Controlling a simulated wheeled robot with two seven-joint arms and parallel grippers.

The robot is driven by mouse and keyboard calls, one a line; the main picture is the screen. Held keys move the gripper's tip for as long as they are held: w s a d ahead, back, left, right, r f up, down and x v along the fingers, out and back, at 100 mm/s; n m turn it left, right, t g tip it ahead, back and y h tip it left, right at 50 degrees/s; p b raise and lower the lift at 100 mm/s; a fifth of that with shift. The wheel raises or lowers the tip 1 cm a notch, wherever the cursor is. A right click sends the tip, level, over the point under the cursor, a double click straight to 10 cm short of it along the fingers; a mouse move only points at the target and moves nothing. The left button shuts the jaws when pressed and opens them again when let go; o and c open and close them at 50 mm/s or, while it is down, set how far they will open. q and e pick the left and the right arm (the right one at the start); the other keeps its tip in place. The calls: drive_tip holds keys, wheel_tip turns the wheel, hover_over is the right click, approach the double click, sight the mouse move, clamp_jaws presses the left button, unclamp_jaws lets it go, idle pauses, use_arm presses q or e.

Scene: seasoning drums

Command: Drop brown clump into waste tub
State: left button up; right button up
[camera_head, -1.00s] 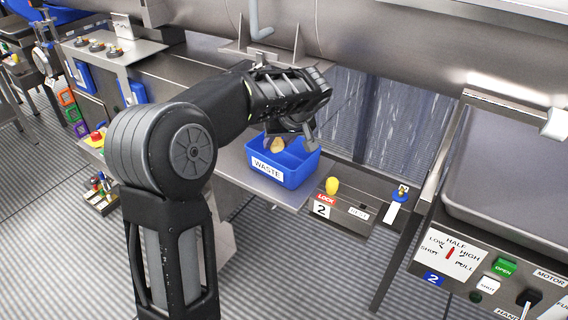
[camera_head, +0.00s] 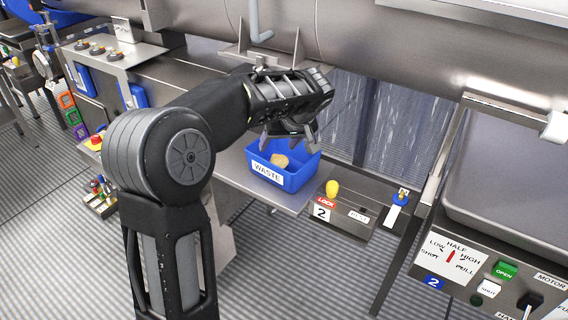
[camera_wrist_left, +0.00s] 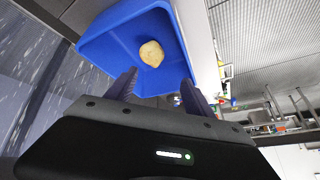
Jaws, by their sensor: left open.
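The waste tub (camera_head: 294,178) is a blue open box with a "WASTE" label, standing on a metal shelf. The brown clump (camera_head: 280,160) is a tan, rounded lump that shows inside the tub. In the left wrist view the clump (camera_wrist_left: 151,53) is seen within the blue walls of the tub (camera_wrist_left: 112,42). My left gripper (camera_head: 289,146) is above the tub, its fingers apart with nothing between them. Its two fingers (camera_wrist_left: 158,90) also show in the left wrist view, clear of the clump. My right gripper is in neither view.
A panel with a yellow knob (camera_head: 332,188) and a "LOCK 2" label is right of the tub. A steel drum (camera_head: 400,45) runs behind. A control panel (camera_head: 450,258) and large metal tray (camera_head: 510,180) are at right.

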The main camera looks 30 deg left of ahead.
use_arm(q)
drive_tip(key=v, duration=0.7)
idle(0.7)
